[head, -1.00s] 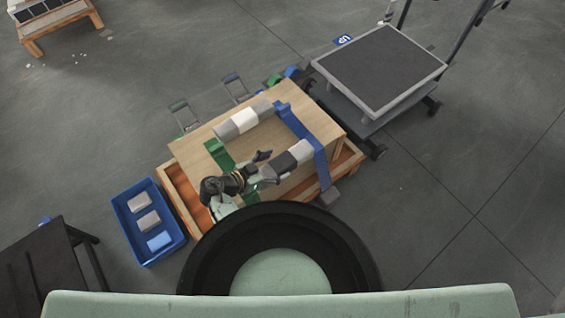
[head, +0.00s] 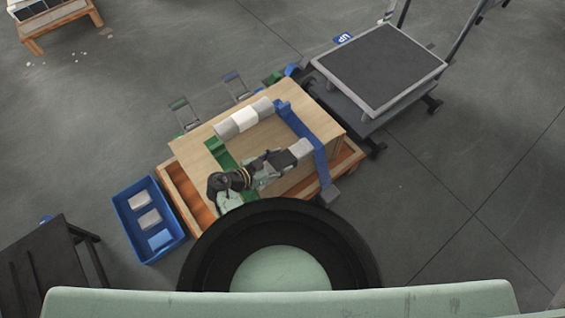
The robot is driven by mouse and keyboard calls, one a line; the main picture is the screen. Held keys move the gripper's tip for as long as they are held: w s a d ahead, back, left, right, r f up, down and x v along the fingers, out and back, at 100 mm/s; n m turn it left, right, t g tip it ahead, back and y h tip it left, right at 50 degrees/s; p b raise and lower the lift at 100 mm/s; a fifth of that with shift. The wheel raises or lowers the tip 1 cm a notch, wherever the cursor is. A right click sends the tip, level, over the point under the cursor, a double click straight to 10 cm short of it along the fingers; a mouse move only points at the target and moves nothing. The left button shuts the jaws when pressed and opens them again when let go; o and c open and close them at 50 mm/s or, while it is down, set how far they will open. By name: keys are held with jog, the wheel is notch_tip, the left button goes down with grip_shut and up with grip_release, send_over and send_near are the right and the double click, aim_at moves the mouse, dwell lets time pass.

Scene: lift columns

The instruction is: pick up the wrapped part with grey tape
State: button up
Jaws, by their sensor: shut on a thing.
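A wrapped part (head: 299,149) with light grey ends and a dark grey middle band lies on the right side of the wooden box top (head: 204,160), by the blue strap. My gripper (head: 279,161) is shut on this wrapped part from its left side and hides part of it. I cannot tell whether the part is clear of the box top. A second wrapped part (head: 244,119), grey with a white middle band, lies at the back of the box top, apart from my gripper.
A blue strap (head: 306,133) and a green strap (head: 220,152) cross the box, which stands on an orange-brown pallet (head: 180,188). A blue bin (head: 127,222) with several blocks stands at left. A grey-topped cart (head: 380,65) stands at back right. Open floor lies right.

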jog(key=c, duration=0.8)
jog(key=shift+c, duration=0.2)
jog(key=shift+r, duration=0.15)
